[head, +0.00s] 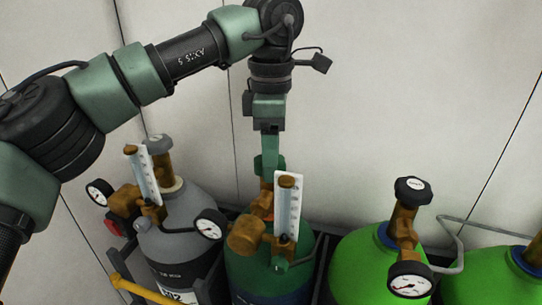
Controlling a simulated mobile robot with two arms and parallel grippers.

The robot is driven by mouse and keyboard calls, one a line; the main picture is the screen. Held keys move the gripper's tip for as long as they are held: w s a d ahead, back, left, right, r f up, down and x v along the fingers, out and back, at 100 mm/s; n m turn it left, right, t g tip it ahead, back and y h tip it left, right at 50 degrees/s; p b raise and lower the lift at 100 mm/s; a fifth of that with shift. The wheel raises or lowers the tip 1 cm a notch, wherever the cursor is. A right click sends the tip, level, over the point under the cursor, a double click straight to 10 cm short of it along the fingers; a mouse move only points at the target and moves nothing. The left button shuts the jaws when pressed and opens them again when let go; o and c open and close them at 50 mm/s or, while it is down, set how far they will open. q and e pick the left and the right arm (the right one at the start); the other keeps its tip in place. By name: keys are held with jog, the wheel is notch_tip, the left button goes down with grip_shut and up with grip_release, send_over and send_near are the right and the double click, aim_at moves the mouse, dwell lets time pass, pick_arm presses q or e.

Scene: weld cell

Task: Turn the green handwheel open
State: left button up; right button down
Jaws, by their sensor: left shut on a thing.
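The green handwheel (262,165) sits on top of the brass valve of the dark green cylinder (255,262), in the middle of the head view. My left gripper (268,152) comes down on it from above and is shut on it. The fingers hide part of the wheel, and the brass regulator with its white flow tube (288,215) stands in front of the valve. How far the wheel is turned cannot be seen. My right gripper is not in view.
A grey cylinder (185,240) with a grey handwheel (158,145), regulator and gauges stands close on the left. Bright green cylinders (365,270) stand on the right, one with a black handwheel (412,190). A yellow bar (140,290) is at lower left. A pale wall is behind.

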pick_arm(q)
jog(key=n, duration=0.4)
jog(key=shift+n+b, duration=0.35)
jog(key=shift+n, duration=0.05)
jog(key=n+b, duration=0.1)
jog(key=n, duration=0.3)
jog(key=shift+w+f, duration=0.1)
jog(key=n+b, duration=0.1)
jog(key=n, duration=0.4)
jog(key=shift+a+n, duration=0.1)
jog(key=shift+n, duration=0.3)
jog(key=n+b, duration=0.1)
jog(key=n, duration=0.3)
jog(key=shift+n+b, duration=0.3)
jog(key=shift+n, duration=0.1)
jog(key=o, duration=1.4)
